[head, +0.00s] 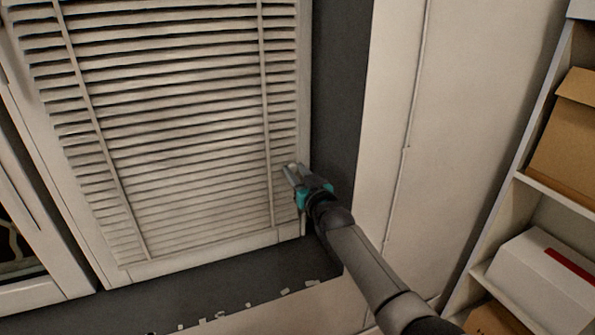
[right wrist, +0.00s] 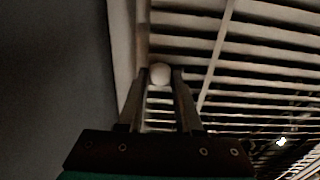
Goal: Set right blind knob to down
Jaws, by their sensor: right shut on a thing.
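The right blind (head: 185,110) hangs in a white window frame, its pale slats lowered over the opening. Its knob (right wrist: 160,73) is a small round white piece, seen in the right wrist view between my fingertips. My right gripper (head: 291,172) is at the lower right part of the blind, next to the frame's right edge. It is shut on the knob, with a finger on each side of it in the right wrist view (right wrist: 161,80). In the head view the fingers hide the knob. My left gripper is not in view.
A dark grey wall strip (head: 335,95) runs right of the window, beside a pale wall panel (head: 480,90). A shelf (head: 512,205) with cardboard boxes (head: 566,140) stands at the far right. A dark ledge (head: 230,275) lies below the window.

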